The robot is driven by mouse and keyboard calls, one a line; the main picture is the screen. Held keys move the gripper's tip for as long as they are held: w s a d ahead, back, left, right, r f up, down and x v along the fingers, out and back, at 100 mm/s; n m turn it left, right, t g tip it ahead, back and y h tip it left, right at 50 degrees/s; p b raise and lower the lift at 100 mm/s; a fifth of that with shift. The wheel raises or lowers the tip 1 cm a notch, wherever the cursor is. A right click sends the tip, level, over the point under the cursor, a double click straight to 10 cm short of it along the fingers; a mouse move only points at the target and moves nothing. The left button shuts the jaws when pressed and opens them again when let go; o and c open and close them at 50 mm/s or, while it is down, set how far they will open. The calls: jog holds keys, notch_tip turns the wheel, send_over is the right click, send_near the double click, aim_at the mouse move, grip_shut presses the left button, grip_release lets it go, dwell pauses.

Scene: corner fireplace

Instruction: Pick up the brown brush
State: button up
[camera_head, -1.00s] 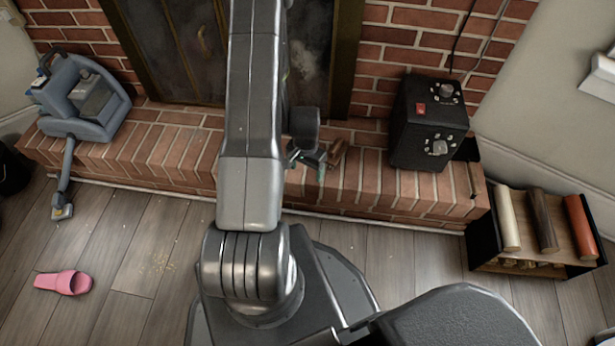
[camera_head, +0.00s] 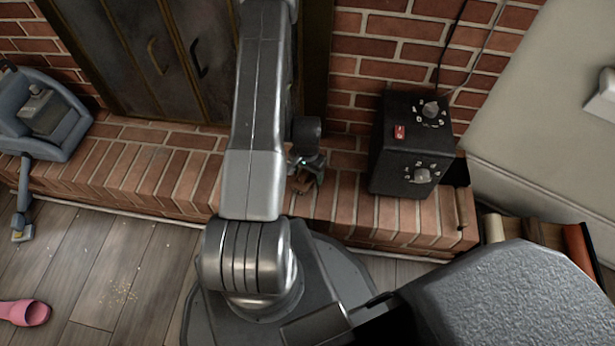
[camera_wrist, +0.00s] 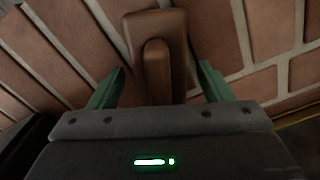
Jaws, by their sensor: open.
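The brown brush (camera_wrist: 156,32) lies on the brick hearth (camera_head: 150,165), and its end reaches between my fingers in the wrist view. A smaller rounded brown part shows on top of it. In the head view, the brush (camera_head: 301,184) is a small brown patch just below my gripper (camera_head: 308,168), partly hidden by it. In the wrist view, my gripper (camera_wrist: 160,80) is open, with one green finger on each side of the brush and a gap on both sides. The near end of the brush is hidden behind the gripper body.
A black box with knobs (camera_head: 409,145) stands on the hearth to the right. The fireplace doors (camera_head: 180,60) are behind. A blue-grey vacuum (camera_head: 45,125) stands at the left, and a pink slipper (camera_head: 25,312) lies on the floor. A rack with rolls (camera_head: 535,232) is at the right.

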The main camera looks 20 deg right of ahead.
jog(key=c, duration=1.2)
notch_tip(320, 180, up, 10)
jog(key=p, duration=0.3)
